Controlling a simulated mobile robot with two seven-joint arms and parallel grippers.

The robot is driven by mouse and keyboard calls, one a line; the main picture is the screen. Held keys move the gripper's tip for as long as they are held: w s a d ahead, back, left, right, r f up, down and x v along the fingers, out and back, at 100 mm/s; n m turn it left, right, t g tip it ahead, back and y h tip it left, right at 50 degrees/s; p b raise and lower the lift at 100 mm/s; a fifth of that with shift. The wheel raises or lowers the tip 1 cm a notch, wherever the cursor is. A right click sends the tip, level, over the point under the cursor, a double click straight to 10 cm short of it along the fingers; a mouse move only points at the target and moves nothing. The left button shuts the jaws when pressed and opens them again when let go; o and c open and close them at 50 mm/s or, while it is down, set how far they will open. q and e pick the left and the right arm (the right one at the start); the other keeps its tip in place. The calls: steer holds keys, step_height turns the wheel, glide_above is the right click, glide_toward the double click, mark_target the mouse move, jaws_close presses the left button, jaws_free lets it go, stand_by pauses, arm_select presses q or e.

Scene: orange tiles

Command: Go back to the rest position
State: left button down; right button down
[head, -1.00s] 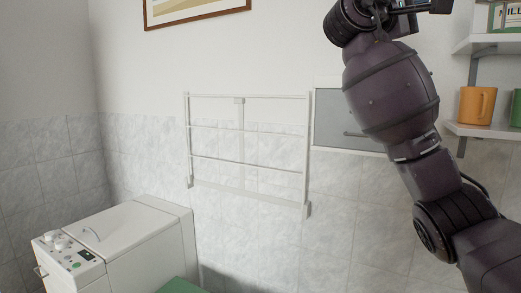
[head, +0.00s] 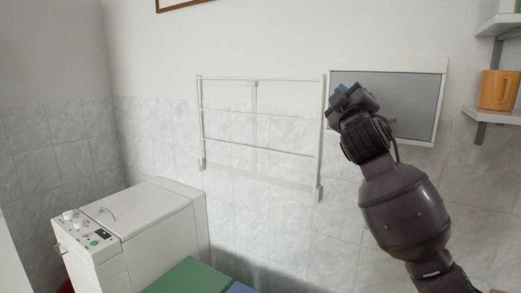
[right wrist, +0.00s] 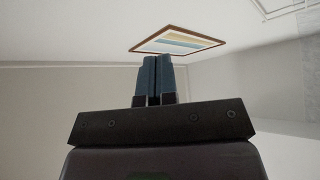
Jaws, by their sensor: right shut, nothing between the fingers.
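My right gripper (head: 342,90) is raised in front of the wall in the head view, between the drying rack and the grey wall panel. In the right wrist view its two blue fingers (right wrist: 153,78) are together with nothing between them, pointing up toward the ceiling and a framed picture. My left gripper is in neither view.
A white wall rack (head: 258,145) hangs on the tiled wall left of my right arm. A grey panel (head: 400,102) is behind the gripper. A white washing machine (head: 165,235) stands at lower left. An orange mug (head: 497,90) sits on a shelf at right.

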steer(key=s+d+f+m+g+y, duration=0.15)
steer(key=s+f, duration=0.25)
steer(key=f, duration=0.8)
steer(key=s+d+f+m+g+y, duration=0.1)
steer(key=s+f+m+g, duration=0.15)
steer(key=f, duration=0.95)
steer(key=s+d+f+m+g+y, duration=0.1)
steer(key=s+f, duration=0.3)
steer(key=f, duration=0.9)
steer(key=s+d+f+m+g+h, duration=0.1)
steer(key=s+d+f+m+g, duration=0.1)
steer(key=s+f, duration=1.1)
steer(key=s+d+f+m+g+h, duration=0.2)
steer(key=s+d+f+g, duration=0.1)
steer(key=s+f, duration=1)
steer(key=shift+s+d+f+m+g, duration=0.2)
steer(key=shift+s+m+g, duration=0.1)
steer(key=shift+s+g, duration=0.6)
steer(key=shift+s, duration=0.1)
